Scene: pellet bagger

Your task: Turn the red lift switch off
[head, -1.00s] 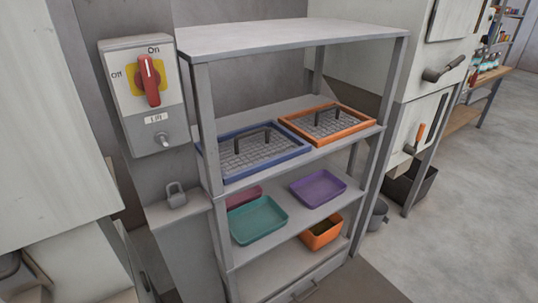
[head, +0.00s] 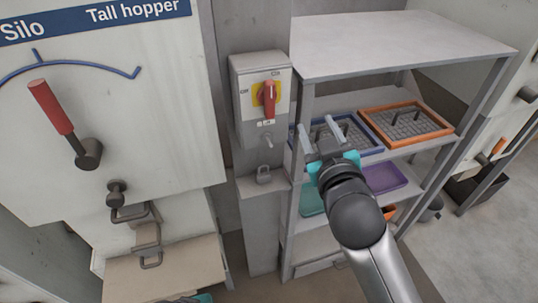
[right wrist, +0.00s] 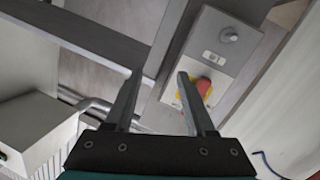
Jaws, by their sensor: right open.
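The red lift switch (head: 268,98) is a red handle on a yellow plate, on a grey box (head: 243,108) fixed to a post. Its handle stands upright, along the line of the "On" mark at the top. "Off" is at the left. My right gripper (head: 319,132) is open and empty, right of and below the switch, in front of the shelf. In the right wrist view the red handle (right wrist: 203,87) shows beside the right-hand finger of the gripper (right wrist: 160,74), partly behind it. Contact is not visible. A teal bit at the head view's bottom edge may be my left gripper (head: 203,298).
The shelf rack (head: 400,45) with a blue tray (head: 372,150) and an orange tray (head: 444,131) is at the right. A silo panel with a red lever (head: 50,107) is at the left.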

